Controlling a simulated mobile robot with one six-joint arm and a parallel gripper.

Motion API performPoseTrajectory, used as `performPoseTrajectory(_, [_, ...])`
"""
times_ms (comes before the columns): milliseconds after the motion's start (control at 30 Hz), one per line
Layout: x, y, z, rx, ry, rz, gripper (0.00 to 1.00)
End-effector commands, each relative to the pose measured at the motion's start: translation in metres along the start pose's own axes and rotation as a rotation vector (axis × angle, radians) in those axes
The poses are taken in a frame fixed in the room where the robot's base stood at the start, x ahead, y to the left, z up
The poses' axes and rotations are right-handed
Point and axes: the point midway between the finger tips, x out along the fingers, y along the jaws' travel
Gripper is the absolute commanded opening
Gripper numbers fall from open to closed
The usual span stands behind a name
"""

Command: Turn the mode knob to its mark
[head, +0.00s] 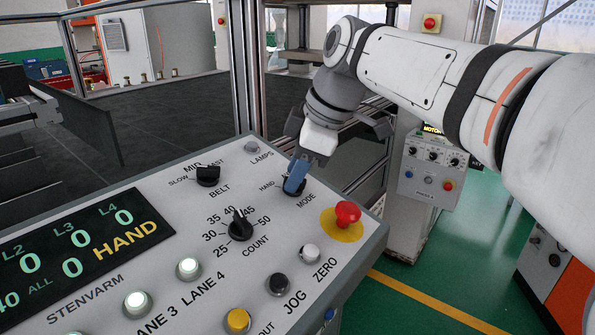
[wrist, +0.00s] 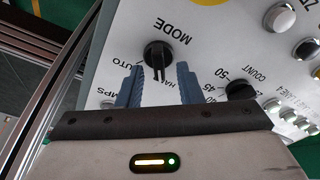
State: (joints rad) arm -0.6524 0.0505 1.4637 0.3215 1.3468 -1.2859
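The mode knob (wrist: 157,53) is a black round knob on the sloped grey control panel (head: 165,262), above the word MODE in the head view, where my fingers hide most of it. Its ridge points towards the HAND label in the wrist view. The AUTO label (wrist: 127,60) sits beside it, partly covered by a finger. My gripper (wrist: 158,72) is open. Its two blue fingers are apart, one on each side of the knob's ridge in the wrist view; a gap shows on both sides. I cannot tell how far the tips are above the panel.
Close by are the count knob (head: 241,228), the belt knob (head: 208,176), a red mushroom button (head: 347,213) on a yellow disc and a white ZERO button (head: 309,253). The display (head: 78,245) reads HAND. A metal frame post (head: 246,70) stands behind the panel.

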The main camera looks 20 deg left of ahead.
Motion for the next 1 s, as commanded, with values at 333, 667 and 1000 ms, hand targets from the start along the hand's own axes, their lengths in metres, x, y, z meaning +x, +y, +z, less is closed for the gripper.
performPoseTrajectory(333, [0.0073,-0.0003,-0.0002,0.000,0.000,0.000,0.33])
performPoseTrajectory(667, [0.0072,-0.0004,-0.0005,0.000,0.000,0.000,0.07])
performPoseTrajectory(1000, [0.0067,-0.0020,0.0007,-0.001,-0.001,-0.002,0.00])
